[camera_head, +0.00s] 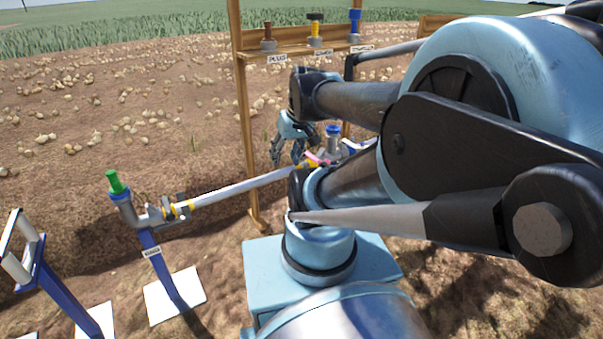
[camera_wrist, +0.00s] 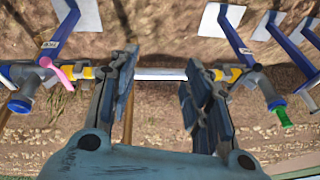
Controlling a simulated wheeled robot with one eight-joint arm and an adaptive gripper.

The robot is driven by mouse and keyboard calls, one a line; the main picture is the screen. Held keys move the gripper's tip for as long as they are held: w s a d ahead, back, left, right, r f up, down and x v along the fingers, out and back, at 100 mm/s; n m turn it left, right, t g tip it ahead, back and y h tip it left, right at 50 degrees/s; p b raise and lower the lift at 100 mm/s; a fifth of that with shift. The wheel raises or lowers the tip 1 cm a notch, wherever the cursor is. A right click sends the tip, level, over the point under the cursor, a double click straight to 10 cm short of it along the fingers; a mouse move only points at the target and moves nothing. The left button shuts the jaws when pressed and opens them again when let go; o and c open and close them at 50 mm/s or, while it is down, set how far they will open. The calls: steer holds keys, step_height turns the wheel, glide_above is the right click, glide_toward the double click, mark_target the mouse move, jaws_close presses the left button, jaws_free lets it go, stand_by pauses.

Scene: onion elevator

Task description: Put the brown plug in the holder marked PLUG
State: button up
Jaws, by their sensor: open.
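The brown plug (camera_head: 267,30) stands upright in the leftmost grey holder (camera_head: 268,46) on the wooden shelf in the head view. The small label (camera_head: 277,59) below that holder appears to read PLUG. My gripper (camera_head: 287,155) is open and empty, fingers pointing down, well below the shelf and in front of it. In the wrist view my gripper's fingers (camera_wrist: 162,75) are spread apart, with a white pipe showing between them. The brown plug is not seen in the wrist view.
A yellow-and-black piece (camera_head: 315,27) and a blue piece (camera_head: 355,20) stand in the other shelf holders. A white pipe (camera_head: 240,188) runs between valve stands, one with a green plug (camera_head: 115,182). A pink handle (camera_wrist: 62,76) is on the other stand. A wooden post (camera_head: 246,130) supports the shelf.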

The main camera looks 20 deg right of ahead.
steer(key=s+d+f+m+g+h, duration=0.1)
steer(key=s+d+f+h, duration=0.1)
steer(key=s, duration=0.3)
steer(key=shift+s+d+f+m, duration=0.15)
steer(key=shift+d+f+m, duration=0.15)
steer(key=shift+d+f, duration=0.5)
